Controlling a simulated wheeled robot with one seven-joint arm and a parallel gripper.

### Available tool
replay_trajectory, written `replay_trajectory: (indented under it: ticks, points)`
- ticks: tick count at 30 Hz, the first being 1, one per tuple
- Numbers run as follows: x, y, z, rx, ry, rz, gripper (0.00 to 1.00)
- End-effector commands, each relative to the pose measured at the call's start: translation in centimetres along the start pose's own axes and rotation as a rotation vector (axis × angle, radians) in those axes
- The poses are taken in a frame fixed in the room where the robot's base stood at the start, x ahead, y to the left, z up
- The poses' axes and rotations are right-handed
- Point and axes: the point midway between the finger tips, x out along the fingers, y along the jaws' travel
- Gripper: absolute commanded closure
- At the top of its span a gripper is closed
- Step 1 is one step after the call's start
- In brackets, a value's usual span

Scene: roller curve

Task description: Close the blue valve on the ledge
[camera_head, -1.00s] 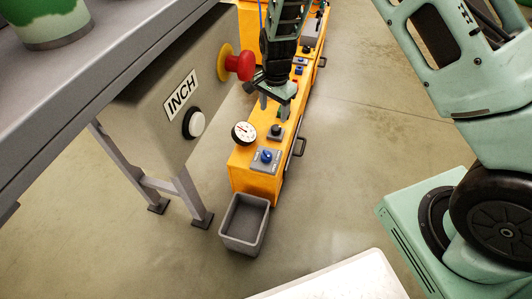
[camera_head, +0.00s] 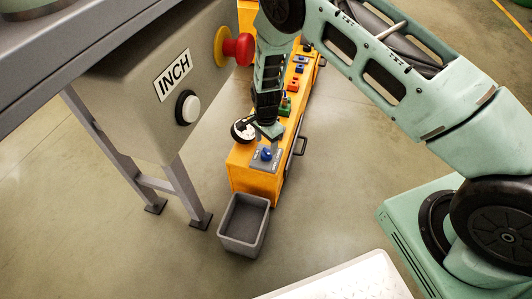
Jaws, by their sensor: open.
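The orange ledge (camera_head: 248,178) runs away from me along the floor. A blue valve knob (camera_head: 266,153) sits on a grey label plate (camera_head: 259,165) at its near end. My gripper (camera_head: 265,141) points down just above and behind this blue knob, with its fingers apart. It holds nothing that I can see. Contact with the knob cannot be told at this size. Further blue parts (camera_head: 299,69) show along the ledge beyond the arm. My gripper and forearm hide part of the ledge's middle.
A round gauge (camera_head: 243,131) stands beside my gripper on the left. An orange valve (camera_head: 293,84) and a green one (camera_head: 284,107) lie further back. A red button (camera_head: 238,48) juts from the INCH panel (camera_head: 150,95). A grey bin (camera_head: 243,224) stands before the ledge.

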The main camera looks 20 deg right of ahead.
Motion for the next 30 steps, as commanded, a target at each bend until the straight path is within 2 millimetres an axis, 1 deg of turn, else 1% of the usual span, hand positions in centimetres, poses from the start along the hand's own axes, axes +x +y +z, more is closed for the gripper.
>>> replay_trajectory:
  ticks: [1, 4, 7, 12, 20, 21, 23, 24, 25, 26, 30]
  points:
    - [1.4, 0.1, 0.0, 0.001, 0.000, 0.002, 0.39]
    - [2.8, 0.1, 0.0, 0.001, 0.000, 0.001, 0.39]
    - [3.9, 0.0, 0.0, 0.000, 0.000, 0.001, 0.39]
    - [4.7, 0.0, 0.0, 0.000, 0.000, 0.000, 0.39]
    - [4.7, 0.0, 0.0, 0.000, 0.000, 0.000, 0.39]
    - [4.7, 0.0, 0.0, 0.000, 0.000, 0.000, 0.45]
    - [4.7, 0.0, 0.0, 0.000, 0.000, 0.000, 0.62]
    - [4.7, 0.0, 0.0, 0.000, 0.000, 0.000, 0.73]
    - [4.7, 0.0, 0.0, 0.000, 0.000, 0.000, 0.81]
    - [4.7, 0.0, 0.0, 0.000, 0.000, 0.000, 0.84]
    - [4.7, 0.0, 0.0, -0.002, 0.000, 0.000, 0.84]
